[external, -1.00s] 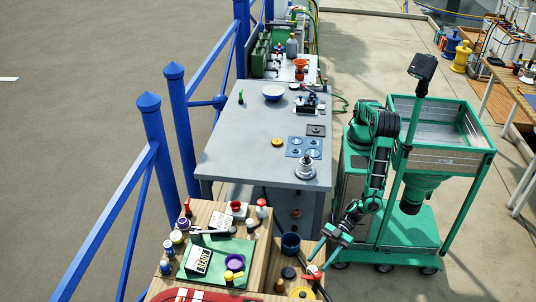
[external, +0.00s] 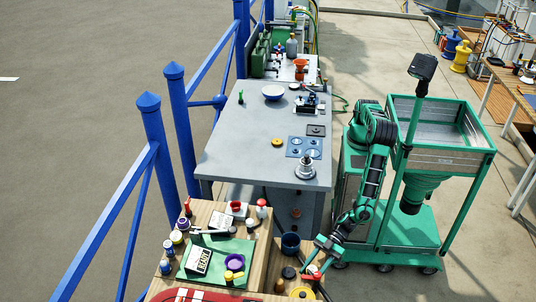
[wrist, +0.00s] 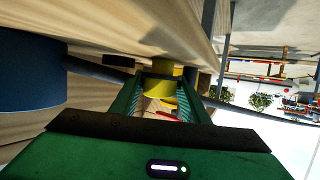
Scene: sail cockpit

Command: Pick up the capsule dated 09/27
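No date can be read on any object, so I cannot tell which one is the capsule dated 09/27. My gripper (external: 312,256) is low over the right edge of the wooden bench (external: 262,256), beside a dark blue cup (external: 290,243). In the wrist view its green fingers (wrist: 158,104) are apart, with a yellow cylinder (wrist: 163,68) in the gap beyond them. A small red piece shows below that cylinder. I cannot tell whether the fingers touch anything.
A blue round body (wrist: 28,70) is close on the left in the wrist view. A green mat (external: 222,256) with a READY sign and several small items lies on the bench. The grey table (external: 240,140) stands behind.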

